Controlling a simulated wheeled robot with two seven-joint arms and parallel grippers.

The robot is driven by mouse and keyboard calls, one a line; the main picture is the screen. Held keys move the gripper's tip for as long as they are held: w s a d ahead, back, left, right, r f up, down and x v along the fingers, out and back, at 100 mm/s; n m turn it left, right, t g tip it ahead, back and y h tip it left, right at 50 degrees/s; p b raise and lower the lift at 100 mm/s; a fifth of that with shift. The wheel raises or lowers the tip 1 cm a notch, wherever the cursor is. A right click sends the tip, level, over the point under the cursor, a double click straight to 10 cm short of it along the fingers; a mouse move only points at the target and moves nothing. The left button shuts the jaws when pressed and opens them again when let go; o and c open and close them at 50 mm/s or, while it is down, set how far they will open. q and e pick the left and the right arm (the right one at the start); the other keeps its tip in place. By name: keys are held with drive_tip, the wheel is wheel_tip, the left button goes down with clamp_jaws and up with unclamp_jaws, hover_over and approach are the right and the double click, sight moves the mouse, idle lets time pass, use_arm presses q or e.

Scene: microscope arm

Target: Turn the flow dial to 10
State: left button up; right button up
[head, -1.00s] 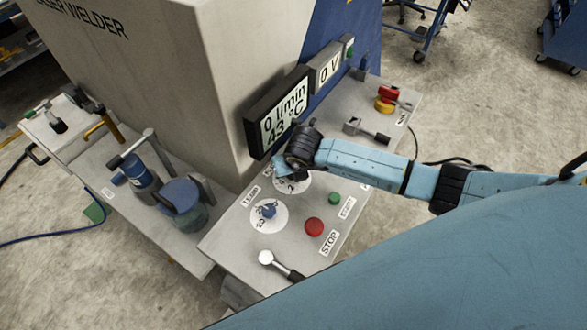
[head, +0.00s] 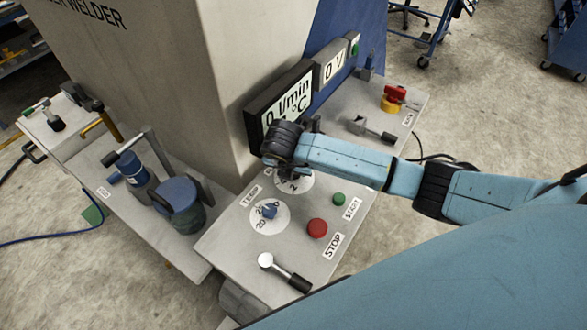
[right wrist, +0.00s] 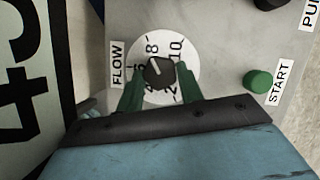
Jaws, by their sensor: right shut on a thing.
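The flow dial is a white disc (right wrist: 189,62) with printed numbers and a black knob (right wrist: 158,72) at its centre, beside a FLOW label (right wrist: 118,63). The white mark on the knob points up and left in the right wrist view, roughly near the 8; the exact value is hard to read. My right gripper (right wrist: 158,90) is shut on the knob, one green finger on each side. In the head view, the gripper and wrist hide most of the dial (head: 302,184). The display (head: 290,97) reads 0 l/min, its lower part covered by my wrist. My left gripper is not in view.
A TEMP dial (head: 269,231) with a blue knob lies nearer on the panel. A red STOP button (head: 317,228), a green START button (head: 339,199) and a lever (head: 284,272) are close by. A red and yellow switch (head: 393,98) stands farther back.

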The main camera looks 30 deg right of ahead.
idle(0.3)
drive_tip(key=o, duration=1)
drive_tip(key=v, duration=1.3)
drive_tip(key=shift+r+b, duration=0.25)
drive_tip(key=shift+b, duration=0.05)
